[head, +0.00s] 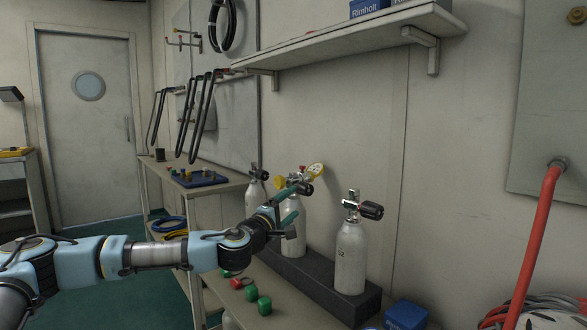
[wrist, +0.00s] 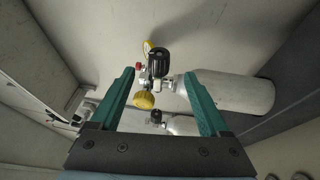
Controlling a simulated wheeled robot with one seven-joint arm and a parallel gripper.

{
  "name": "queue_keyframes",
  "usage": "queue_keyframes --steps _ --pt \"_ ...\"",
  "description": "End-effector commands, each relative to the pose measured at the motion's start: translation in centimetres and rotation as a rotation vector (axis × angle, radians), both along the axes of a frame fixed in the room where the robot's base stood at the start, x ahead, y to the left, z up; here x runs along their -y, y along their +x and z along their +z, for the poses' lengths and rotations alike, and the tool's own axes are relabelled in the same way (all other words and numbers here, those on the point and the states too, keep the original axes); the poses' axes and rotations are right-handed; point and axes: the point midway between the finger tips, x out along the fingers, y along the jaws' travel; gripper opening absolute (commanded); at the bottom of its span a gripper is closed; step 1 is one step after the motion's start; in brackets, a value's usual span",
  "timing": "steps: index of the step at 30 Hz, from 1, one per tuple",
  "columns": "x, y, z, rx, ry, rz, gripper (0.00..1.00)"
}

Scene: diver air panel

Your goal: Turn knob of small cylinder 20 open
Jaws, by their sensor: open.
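Three white cylinders with valves stand in a row: a left one (head: 256,196), a middle one (head: 292,243) and a right one (head: 350,258). The right one bears a small dark marking too small to read; I cannot tell which is number 20. My gripper (head: 293,204) is at the middle cylinder's valve and partly hides it. In the wrist view my gripper (wrist: 158,80) is open, its teal fingers either side of a valve with a black knob (wrist: 158,62), a yellow knob (wrist: 144,101) and a yellow-rimmed gauge (wrist: 148,46). No finger visibly grips the black knob.
The cylinders stand on a dark block (head: 320,290) on a bench against the wall. Green and red caps (head: 264,305) lie in front. A shelf (head: 350,36) hangs above. A red hose (head: 535,240) runs down at the right.

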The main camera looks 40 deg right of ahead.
Motion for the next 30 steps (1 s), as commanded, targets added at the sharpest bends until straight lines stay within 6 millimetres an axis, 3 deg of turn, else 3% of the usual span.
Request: queue_keyframes --steps 7,21,30 --pt "0.5 -0.1 0.2 -0.004 0.006 0.007 0.79" --pt "8.0 2.5 1.3 -0.004 0.005 0.007 0.79" --pt "9.9 3.1 1.4 -0.004 0.006 0.006 0.79"
